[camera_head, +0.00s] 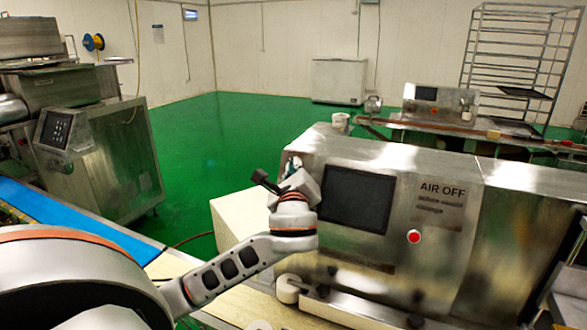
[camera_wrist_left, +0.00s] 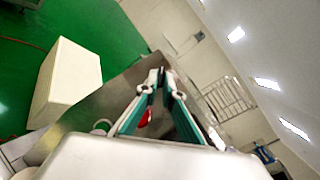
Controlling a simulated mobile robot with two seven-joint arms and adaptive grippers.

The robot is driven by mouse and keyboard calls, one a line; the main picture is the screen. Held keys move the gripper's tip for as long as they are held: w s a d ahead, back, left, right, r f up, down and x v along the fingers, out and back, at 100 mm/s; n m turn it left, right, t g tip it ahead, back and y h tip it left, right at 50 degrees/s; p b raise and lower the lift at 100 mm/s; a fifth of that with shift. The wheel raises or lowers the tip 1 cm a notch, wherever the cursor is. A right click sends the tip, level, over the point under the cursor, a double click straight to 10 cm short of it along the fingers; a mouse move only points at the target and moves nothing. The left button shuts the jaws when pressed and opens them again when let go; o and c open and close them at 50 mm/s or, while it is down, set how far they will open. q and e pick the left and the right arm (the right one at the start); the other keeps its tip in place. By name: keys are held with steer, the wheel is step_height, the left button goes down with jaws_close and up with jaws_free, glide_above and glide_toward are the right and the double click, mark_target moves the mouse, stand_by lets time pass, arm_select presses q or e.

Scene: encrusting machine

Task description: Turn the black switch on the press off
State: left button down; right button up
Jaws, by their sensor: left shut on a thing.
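The press (camera_head: 455,215) is the steel machine at right in the head view, with a dark screen, an "AIR OFF" label and a red button (camera_head: 414,237). My left gripper (camera_head: 292,166) is at its upper left edge, beside the screen. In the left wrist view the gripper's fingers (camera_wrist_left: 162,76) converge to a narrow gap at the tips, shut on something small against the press. This seems to be the black switch, hidden by the fingers and wrist, so its position cannot be read. My right gripper is not in view.
A pale box (camera_head: 236,218) stands left of the press, also in the left wrist view (camera_wrist_left: 68,80). A blue conveyor belt (camera_head: 70,217) runs at left, near another steel machine (camera_head: 95,150). Green floor (camera_head: 200,130) is open behind. A tray rack (camera_head: 515,60) stands at back right.

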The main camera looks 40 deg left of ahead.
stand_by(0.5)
arm_select(q)
steer(key=c, duration=2.2)
jaws_free()
steer(key=shift+s+d, duration=0.3)
steer(key=shift+s, duration=0.05)
steer(key=v, duration=1.1)
